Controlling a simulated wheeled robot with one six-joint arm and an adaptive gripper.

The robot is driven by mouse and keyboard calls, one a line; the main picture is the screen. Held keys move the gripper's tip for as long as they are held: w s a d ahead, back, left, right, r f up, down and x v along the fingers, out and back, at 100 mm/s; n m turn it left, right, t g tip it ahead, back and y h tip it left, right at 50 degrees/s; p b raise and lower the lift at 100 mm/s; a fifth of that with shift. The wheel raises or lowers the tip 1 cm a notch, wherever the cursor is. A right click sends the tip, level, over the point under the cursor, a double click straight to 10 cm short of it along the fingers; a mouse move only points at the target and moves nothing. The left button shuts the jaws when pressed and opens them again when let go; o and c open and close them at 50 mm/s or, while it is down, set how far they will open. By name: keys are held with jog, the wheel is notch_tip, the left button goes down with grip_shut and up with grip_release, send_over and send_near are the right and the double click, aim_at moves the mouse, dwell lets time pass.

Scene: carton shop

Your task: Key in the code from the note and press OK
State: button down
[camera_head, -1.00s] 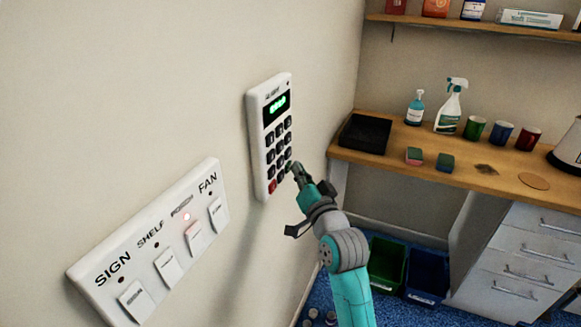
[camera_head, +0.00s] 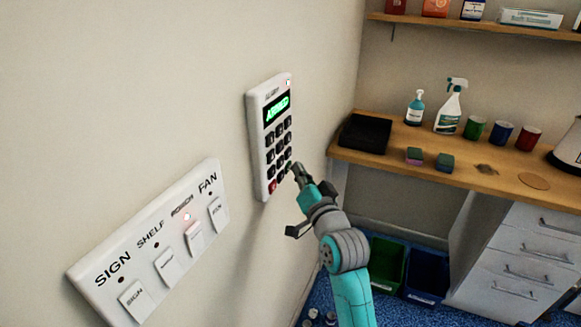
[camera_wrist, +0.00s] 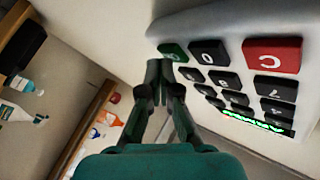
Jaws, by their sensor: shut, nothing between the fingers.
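The white keypad (camera_head: 256,150) is fixed to the wall, with dark keys, a red key (camera_head: 272,186) and a green-lit display (camera_head: 277,108) that seems to read "ARMED". A small light (camera_head: 288,83) at its top right is lit. My gripper (camera_head: 296,168) is shut and empty, its tips at the keypad's lower right. In the wrist view, the fingertips (camera_wrist: 159,69) are close beside the green key (camera_wrist: 173,52); I cannot tell whether they touch it. The "0" key (camera_wrist: 208,53) and red "C" key (camera_wrist: 272,54) lie farther right. The note is not visible.
A switch panel (camera_head: 108,267) labelled SIGN, SHELF and FAN, with one blurred label, is on the wall at lower left. A wooden counter (camera_head: 385,160) with bottles and cups stands at right. Green (camera_head: 387,262) and blue (camera_head: 427,277) bins are on the floor.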

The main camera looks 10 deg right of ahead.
jog(key=shift+s+d, duration=0.3)
jog(key=shift+d, duration=0.1)
jog(key=s+d, duration=0.1)
jog(key=d, duration=0.1)
jog(key=s+d, duration=0.2)
dwell(0.5)
dwell(0.4)
